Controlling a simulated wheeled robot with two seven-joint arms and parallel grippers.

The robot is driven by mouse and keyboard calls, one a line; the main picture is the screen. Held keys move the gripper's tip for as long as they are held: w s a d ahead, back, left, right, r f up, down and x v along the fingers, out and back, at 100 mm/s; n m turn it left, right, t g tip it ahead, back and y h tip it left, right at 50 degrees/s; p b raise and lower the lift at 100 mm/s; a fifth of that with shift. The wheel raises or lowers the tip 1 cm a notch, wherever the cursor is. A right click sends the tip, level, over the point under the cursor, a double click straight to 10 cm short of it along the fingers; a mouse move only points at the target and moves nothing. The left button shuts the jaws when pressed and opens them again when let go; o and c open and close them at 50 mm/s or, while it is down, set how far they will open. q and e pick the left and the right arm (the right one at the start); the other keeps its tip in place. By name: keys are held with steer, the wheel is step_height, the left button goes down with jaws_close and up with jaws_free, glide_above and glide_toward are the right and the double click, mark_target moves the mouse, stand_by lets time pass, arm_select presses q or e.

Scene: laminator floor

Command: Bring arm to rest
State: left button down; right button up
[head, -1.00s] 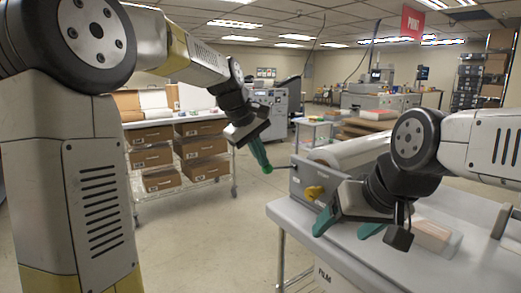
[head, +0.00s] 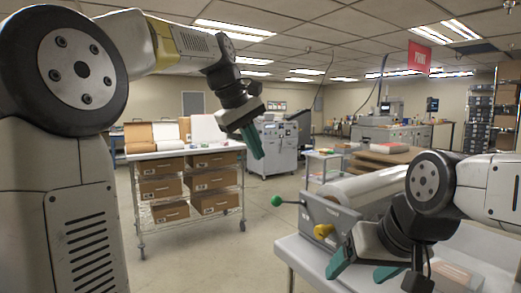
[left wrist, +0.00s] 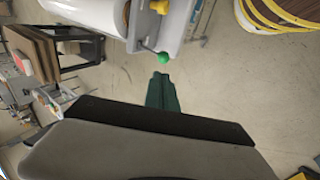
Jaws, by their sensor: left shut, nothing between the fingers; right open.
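My left gripper (head: 253,142) hangs in the air left of the laminator, its green fingers shut and empty. In the left wrist view its fingertips (left wrist: 161,82) show shut, with floor beyond them. My right gripper (head: 362,272) is open above the table, its two green fingers apart with nothing seen between them. The laminator (head: 325,232) stands on the white table. It has a green-knobbed lever (head: 277,201) sticking out to the left and a yellow knob (head: 323,231). The green knob also shows in the left wrist view (left wrist: 163,58), apart from the left fingers.
The white table (head: 296,252) fills the lower right, with a pale block (head: 452,277) on it behind my right gripper. A wire cart (head: 190,150) with several cardboard boxes stands at the back left. The floor between cart and table is clear.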

stand_by(0.5)
arm_select(q)
steer(key=s+a+f+m+t+y, duration=0.1)
steer(key=s+a+f+m, duration=0.3)
steer(key=s+f, duration=0.5)
steer(key=s+a+f+m+t, duration=0.1)
steer(key=s+a+f+m, duration=0.3)
steer(key=s+f, duration=0.5)
steer(key=s, duration=0.3)
steer(key=shift+s+f+y, duration=0.15)
steer(key=shift+s+y, duration=0.05)
steer(key=shift+y, duration=0.2)
